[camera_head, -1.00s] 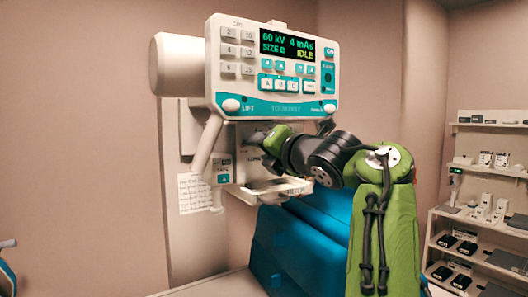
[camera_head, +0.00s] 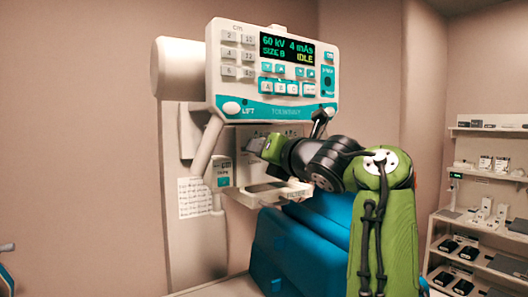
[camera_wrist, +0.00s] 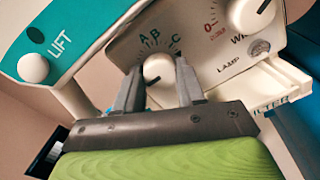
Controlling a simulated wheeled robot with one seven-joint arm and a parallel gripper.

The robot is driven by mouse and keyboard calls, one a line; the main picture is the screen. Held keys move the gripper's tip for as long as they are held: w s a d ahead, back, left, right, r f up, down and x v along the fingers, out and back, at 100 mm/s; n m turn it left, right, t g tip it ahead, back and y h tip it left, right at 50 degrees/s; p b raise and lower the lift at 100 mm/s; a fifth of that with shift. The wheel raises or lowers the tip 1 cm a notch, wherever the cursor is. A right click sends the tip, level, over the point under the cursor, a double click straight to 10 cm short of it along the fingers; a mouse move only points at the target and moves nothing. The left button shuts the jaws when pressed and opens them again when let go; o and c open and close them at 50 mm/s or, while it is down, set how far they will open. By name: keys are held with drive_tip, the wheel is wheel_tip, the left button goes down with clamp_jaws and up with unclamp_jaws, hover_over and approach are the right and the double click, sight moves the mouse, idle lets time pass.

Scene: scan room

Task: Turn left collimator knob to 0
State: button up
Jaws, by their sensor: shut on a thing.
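In the wrist view the left collimator knob (camera_wrist: 158,69) is a round white knob with a dark pointer mark, under a printed scale A, B, C. The two grey fingers of my gripper (camera_wrist: 158,72) stand on either side of it, shut on it. The fingers hide part of the panel around the knob. To its right is a second white knob (camera_wrist: 249,17) with a dark pointer, a red 0 at its left and a partly hidden label starting "WI". In the head view my gripper (camera_head: 256,144) is at the collimator front and the held knob is hidden.
The control panel (camera_head: 272,107) with a lit display reading SIZE B and IDLE overhangs the collimator. A filter tray (camera_head: 293,188) juts out below my gripper. A blue padded surface (camera_head: 312,245) lies beneath, and shelves (camera_head: 478,185) stand at right.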

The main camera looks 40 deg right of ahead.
drive_tip(key=shift+f, duration=0.2)
drive_tip(key=o, duration=1)
drive_tip(key=shift+r, duration=0.15)
drive_tip(key=shift+o, duration=0.2)
drive_tip(key=s+a+p, duration=0.1)
drive_tip(key=s+p, duration=0.2)
drive_tip(key=s, duration=1.2)
drive_tip(key=shift+s+a, duration=0.35)
drive_tip(key=shift+s, duration=0.05)
